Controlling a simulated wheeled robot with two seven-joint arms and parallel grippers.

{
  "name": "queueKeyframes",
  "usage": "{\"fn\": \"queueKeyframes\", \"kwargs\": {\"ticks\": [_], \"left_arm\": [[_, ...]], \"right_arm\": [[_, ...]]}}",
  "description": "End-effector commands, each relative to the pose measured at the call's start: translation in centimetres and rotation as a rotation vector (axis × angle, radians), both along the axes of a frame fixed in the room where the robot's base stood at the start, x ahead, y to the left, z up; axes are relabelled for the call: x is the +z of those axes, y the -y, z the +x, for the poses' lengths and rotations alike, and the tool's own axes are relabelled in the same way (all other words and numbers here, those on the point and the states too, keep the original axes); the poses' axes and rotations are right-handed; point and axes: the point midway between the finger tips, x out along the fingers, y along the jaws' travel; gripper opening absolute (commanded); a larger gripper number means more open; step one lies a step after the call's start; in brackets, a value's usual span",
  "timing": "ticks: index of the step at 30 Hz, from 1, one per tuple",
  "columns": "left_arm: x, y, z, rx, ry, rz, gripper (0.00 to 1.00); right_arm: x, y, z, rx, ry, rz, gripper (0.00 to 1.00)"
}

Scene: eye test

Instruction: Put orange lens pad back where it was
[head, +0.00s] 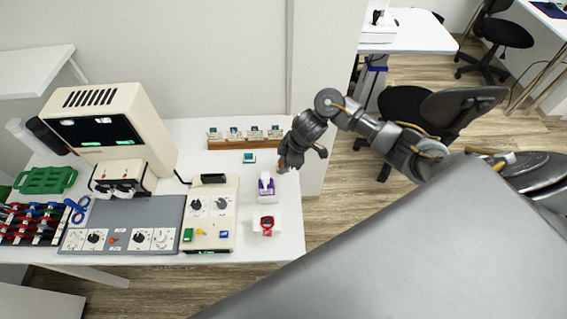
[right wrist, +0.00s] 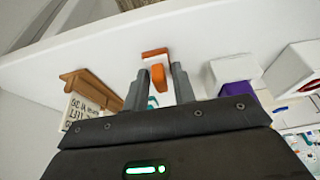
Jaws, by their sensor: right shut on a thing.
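My right gripper (head: 282,167) is over the right part of the white table (head: 286,235), between the wooden rack and the white box with purple. In the right wrist view the gripper (right wrist: 160,82) is shut on the orange lens pad (right wrist: 158,74), a small orange piece with a white part at its far end. In the head view only a bit of orange (head: 281,163) shows at the fingertips. I cannot tell whether the pad touches the table. My left gripper is not in view.
A wooden rack (head: 228,146) with several teal-and-white pieces stands behind. A teal piece (head: 249,158) lies in front of it. A white box with purple (head: 267,196) and a red item (head: 266,223) on a white block are near the gripper. Instruments fill the left.

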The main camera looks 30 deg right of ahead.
Motion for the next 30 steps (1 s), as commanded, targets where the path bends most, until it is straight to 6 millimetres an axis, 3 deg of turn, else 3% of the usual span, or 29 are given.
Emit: {"fn": "queueKeyframes", "kwargs": {"ticks": [7, 8, 13, 23, 30], "left_arm": [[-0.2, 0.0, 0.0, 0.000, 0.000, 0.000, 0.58], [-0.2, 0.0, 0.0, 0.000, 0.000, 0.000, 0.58], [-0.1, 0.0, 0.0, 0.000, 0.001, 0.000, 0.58], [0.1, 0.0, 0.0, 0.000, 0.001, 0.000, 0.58], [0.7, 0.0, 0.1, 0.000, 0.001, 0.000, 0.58]], "right_arm": [[-0.4, 0.0, 0.0, -0.001, 0.000, 0.000, 0.08], [-0.4, 0.0, 0.0, -0.001, 0.000, 0.000, 0.27], [-0.3, 0.0, 0.0, 0.000, 0.000, 0.000, 0.48], [0.1, 0.0, 0.0, 0.001, 0.001, -0.001, 0.48], [4.0, 1.5, -0.5, 0.000, 0.006, -0.004, 0.48]]}}
